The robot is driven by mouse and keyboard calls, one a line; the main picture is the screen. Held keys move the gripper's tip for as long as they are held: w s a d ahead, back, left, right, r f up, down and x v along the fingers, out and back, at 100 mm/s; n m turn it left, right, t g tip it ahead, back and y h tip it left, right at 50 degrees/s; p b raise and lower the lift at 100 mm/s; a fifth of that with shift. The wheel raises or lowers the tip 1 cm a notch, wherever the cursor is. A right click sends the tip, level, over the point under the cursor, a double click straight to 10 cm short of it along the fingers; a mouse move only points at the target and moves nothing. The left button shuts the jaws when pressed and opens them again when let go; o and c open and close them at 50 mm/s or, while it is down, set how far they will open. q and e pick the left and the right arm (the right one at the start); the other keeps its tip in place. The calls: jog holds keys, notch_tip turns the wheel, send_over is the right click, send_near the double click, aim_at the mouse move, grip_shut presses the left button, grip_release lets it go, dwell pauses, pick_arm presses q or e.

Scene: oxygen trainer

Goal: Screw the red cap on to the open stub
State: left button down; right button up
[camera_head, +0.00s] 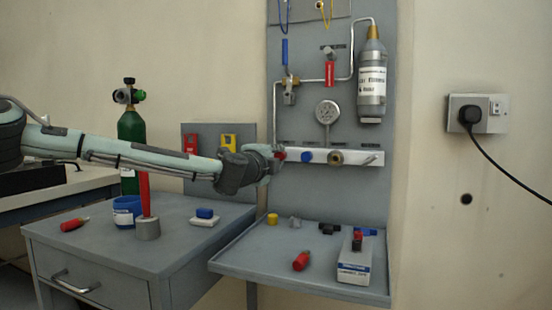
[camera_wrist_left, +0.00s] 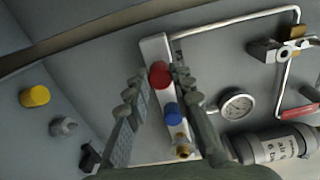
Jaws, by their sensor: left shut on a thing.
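The red cap (camera_head: 281,155) is at the left end of the white rail (camera_head: 357,157) on the grey wall panel. My left gripper (camera_head: 273,159) is shut on it, with one finger on each side; the cap (camera_wrist_left: 160,74) shows between the fingertips in the left wrist view. The stub behind the cap is hidden, so I cannot tell whether the cap is seated or only against it. To the right on the rail are a blue cap (camera_head: 307,156) and a brass fitting (camera_head: 336,157). My right gripper is not in view.
A pressure gauge (camera_head: 327,112) and grey bottle (camera_head: 372,80) are above the rail. The grey shelf (camera_head: 240,262) below holds a yellow cap (camera_head: 272,218), a red piece (camera_head: 301,261) and a white box (camera_head: 355,266). A green cylinder (camera_head: 131,130) stands behind my left arm.

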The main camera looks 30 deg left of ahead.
pick_arm(q)
jog(key=shift+m, duration=0.9)
jog(key=shift+r+m, duration=0.1)
jog(key=shift+m, duration=1.6)
jog(key=m, duration=0.3)
jog(key=shift+m, duration=0.3)
jog(key=shift+m, duration=0.6)
jog(key=m, duration=0.5)
jog(key=shift+m, duration=0.3)
